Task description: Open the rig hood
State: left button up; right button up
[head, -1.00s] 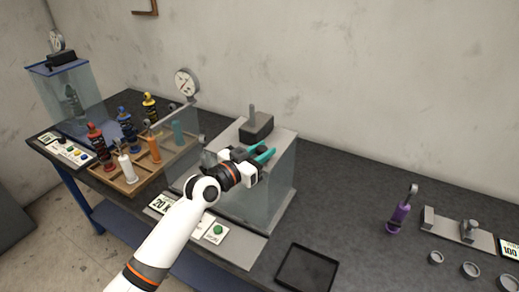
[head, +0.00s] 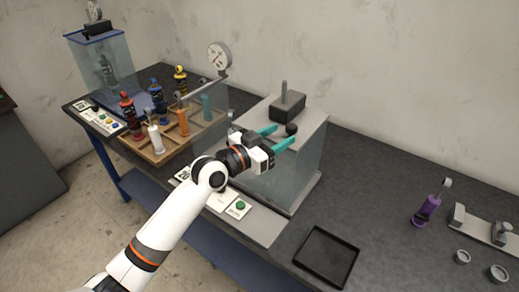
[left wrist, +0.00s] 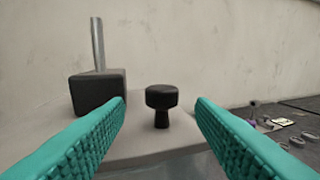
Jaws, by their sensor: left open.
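The rig hood (head: 287,178) is a clear box with a pale grey top, standing closed on the bench in the head view. A small black knob (head: 291,129) stands upright on the top near its front edge; it also shows in the left wrist view (left wrist: 161,98). My left gripper (head: 278,136) is open with teal fingers, just above the top's front edge. In the left wrist view the knob appears between the two fingertips, at or slightly beyond them, with a gap on both sides. My right gripper is not in view.
A dark block with a metal rod (head: 287,106) stands on the hood top behind the knob. A dial gauge (head: 219,56) and a wooden rack (head: 170,148) of shock absorbers are to the left. A black tray (head: 326,258) lies in front, and a purple damper (head: 427,208) stands right.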

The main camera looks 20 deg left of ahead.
pick_arm(q)
jog(key=b+v, duration=0.2)
jog(key=v, duration=0.5)
jog(key=shift+s, duration=0.1)
